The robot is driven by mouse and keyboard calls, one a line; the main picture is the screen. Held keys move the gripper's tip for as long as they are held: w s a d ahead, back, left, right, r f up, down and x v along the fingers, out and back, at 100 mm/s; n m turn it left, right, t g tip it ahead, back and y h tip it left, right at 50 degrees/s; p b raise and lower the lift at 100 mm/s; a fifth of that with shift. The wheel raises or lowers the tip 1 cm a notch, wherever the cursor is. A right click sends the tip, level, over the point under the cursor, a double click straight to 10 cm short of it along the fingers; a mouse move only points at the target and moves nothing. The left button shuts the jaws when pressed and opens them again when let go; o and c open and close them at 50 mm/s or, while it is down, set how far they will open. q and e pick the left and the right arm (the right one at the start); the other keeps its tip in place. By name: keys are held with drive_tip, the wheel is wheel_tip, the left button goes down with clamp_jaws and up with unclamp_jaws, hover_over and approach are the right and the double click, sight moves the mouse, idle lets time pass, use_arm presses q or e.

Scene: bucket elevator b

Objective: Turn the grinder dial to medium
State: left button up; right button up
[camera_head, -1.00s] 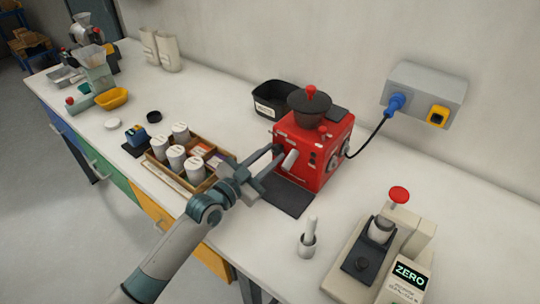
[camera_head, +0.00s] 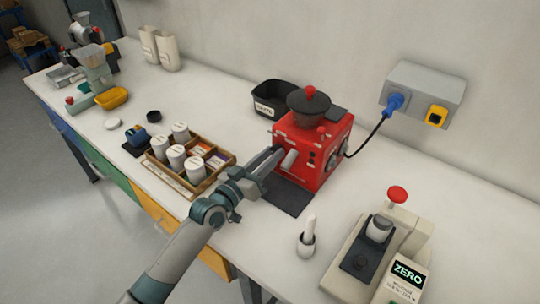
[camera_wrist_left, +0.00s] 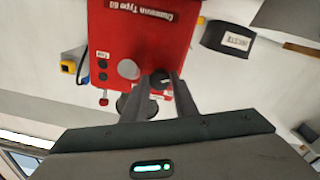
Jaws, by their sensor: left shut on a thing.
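The red grinder (camera_head: 322,168) stands on the bench, with a dark hopper (camera_head: 309,103) and red knob on top. In the left wrist view the grinder (camera_wrist_left: 140,32) appears upside down. My left gripper (camera_head: 276,155) reaches the grinder's left-facing front, beside a pale spout (camera_head: 290,159). My right gripper is out of view.
A dark mat (camera_head: 286,198) lies under the grinder's front. A wooden tray (camera_head: 190,187) of white canisters is left of my arm. A black bin (camera_head: 267,106) stands behind the grinder.

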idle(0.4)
use_arm(q)
drive_tip(key=o, duration=0.8)
drive_tip(key=shift+s, duration=0.1)
drive_tip(key=shift+b+v, duration=2.3)
drive_tip(key=shift+v, duration=6.35)
